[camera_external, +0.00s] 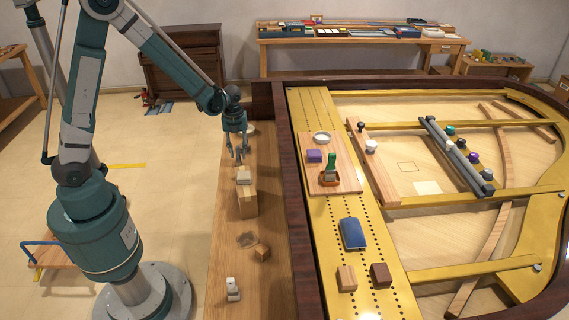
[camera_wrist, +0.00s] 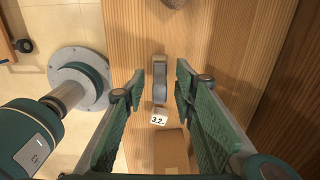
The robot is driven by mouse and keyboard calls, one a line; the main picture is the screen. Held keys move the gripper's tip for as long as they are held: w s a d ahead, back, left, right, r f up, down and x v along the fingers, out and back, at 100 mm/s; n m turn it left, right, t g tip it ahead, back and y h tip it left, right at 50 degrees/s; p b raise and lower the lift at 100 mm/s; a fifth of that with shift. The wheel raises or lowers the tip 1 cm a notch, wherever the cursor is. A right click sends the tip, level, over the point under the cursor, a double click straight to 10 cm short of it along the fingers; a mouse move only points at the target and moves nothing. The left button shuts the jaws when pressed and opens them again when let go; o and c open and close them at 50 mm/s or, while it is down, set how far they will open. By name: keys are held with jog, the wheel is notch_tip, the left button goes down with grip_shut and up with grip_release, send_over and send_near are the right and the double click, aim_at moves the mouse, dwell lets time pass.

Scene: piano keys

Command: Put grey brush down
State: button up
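A slim grey piece, which looks like the grey brush (camera_wrist: 160,78), lies on the wooden ledge (camera_wrist: 125,30) in the wrist view, between and beyond my fingertips. My gripper (camera_wrist: 160,88) is open, with a gap on both sides of this piece. In the external view my gripper (camera_external: 240,157) points down over the ledge, just above a pale grey piece (camera_external: 243,175), seemingly the same one. A small white tag marked 3.2 (camera_wrist: 159,119) is beside it. Whether the piece touches a finger cannot be seen in the external view.
A wooden block (camera_external: 247,205) stands just in front of the grey piece. Nearer are a small brown block (camera_external: 262,253) and a white item (camera_external: 232,289). The dark piano rim (camera_external: 290,200) runs along the right. A green-handled stamp (camera_external: 330,168) and a blue brush-like item (camera_external: 353,234) are beyond it.

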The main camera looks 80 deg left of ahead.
notch_tip(320, 180, up, 9)
jog(key=shift+f+p, duration=0.15)
jog(key=shift+p, duration=0.7)
dwell(0.4)
jog(key=shift+d+r, duration=0.4)
jog(key=shift+d, duration=0.05)
jog(key=s+d+r+n+t+y, duration=0.1)
jog(key=s+d+r+n+t, duration=0.25)
jog(key=d+r+n, duration=0.9)
jog(key=s+d+r+n+t, duration=0.1)
jog(key=s+d+r, duration=0.1)
jog(key=s+d, duration=0.2)
jog(key=s+d+r+n+t, duration=0.1)
jog(key=s+d+r+n, duration=0.1)
jog(key=d, duration=0.9)
jog(key=s+d+r+n+t+h, duration=0.1)
jog(key=s+d+r+n, duration=0.1)
jog(key=s+d, duration=0.4)
jog(key=shift+s+d+r+t, duration=0.35)
jog(key=shift+d+r, duration=0.35)
jog(key=shift+d, duration=0.1)
jog(key=shift+n, duration=0.25)
